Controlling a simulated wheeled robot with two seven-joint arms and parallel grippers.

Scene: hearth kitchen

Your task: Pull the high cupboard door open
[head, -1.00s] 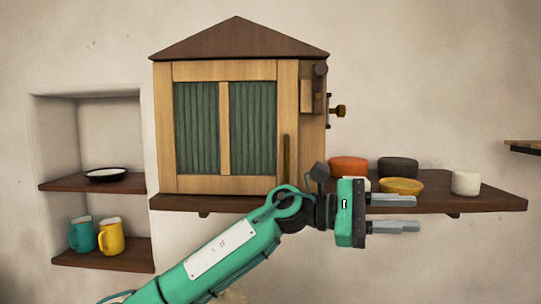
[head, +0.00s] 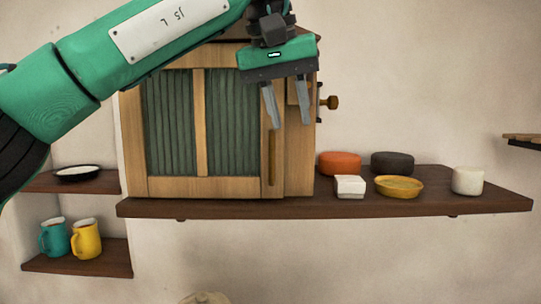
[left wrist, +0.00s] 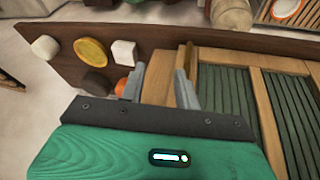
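The high cupboard (head: 300,180) stands on a dark wall shelf. Its door (head: 201,125), with a pale wood frame and green pleated panels, looks shut. A vertical bar handle (head: 271,158) is on the door's right side; it also shows in the left wrist view (left wrist: 187,56). My left gripper (head: 287,124) points down in front of the cupboard's right side, fingers apart and empty. In the head view its left fingertip overlaps the handle's top; I cannot tell whether they touch. In the left wrist view the gripper (left wrist: 160,72) has the handle by its right fingertip. My right gripper is not in view.
Right of the cupboard the shelf (head: 450,205) holds an orange pot (head: 340,164), a dark pot (head: 392,163), a white block (head: 350,187), a yellow dish (head: 399,187) and a white cup (head: 467,181). A niche at left holds a plate (head: 79,173) and two mugs (head: 86,240).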

